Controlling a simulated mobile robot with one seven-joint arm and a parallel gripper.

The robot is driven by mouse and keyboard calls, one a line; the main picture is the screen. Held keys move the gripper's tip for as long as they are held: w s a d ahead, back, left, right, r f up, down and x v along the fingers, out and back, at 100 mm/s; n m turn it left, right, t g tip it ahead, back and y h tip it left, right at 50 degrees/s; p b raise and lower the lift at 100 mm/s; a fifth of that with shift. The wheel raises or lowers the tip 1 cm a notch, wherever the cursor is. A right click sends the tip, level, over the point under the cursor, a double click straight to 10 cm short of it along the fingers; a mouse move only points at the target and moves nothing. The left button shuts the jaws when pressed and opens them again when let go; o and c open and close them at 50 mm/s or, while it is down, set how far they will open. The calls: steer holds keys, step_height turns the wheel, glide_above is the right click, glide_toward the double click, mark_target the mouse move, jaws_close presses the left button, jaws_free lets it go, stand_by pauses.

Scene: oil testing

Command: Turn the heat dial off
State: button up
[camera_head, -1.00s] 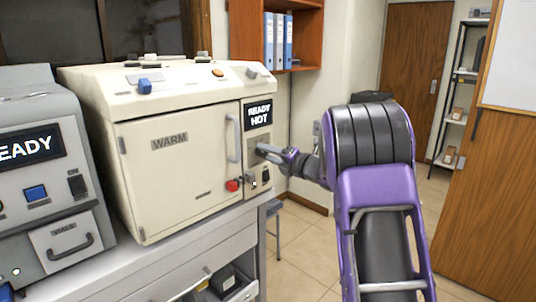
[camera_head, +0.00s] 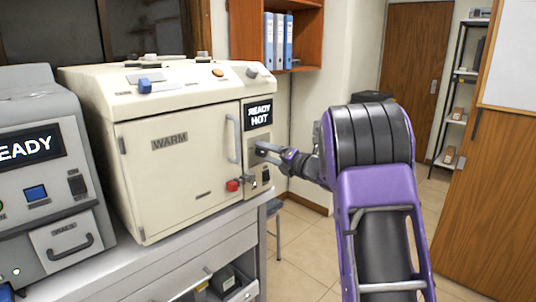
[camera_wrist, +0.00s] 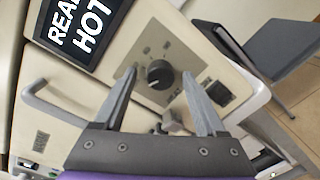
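The heat dial (camera_wrist: 159,74) is a round black knob on a grey plate on the front of the cream WARM oven (camera_head: 170,165). In the wrist view it lies ahead of my gripper (camera_wrist: 160,85), between the two fingers as seen in the picture. The fingers are apart and nothing shows held between them. I cannot tell how far the tips are from the panel.
The oven door handle (camera_wrist: 65,110) is left of my gripper. A red button (camera_head: 232,186) and a black switch (camera_wrist: 218,93) are nearby. A grey machine (camera_head: 40,180) stands at the left. A chair (camera_wrist: 265,60) is beyond the counter. Floor (camera_head: 300,245) is open right of the counter.

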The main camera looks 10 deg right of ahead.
steer(key=v, duration=1.7)
steer(key=shift+d, duration=0.15)
steer(key=shift+s, duration=0.15)
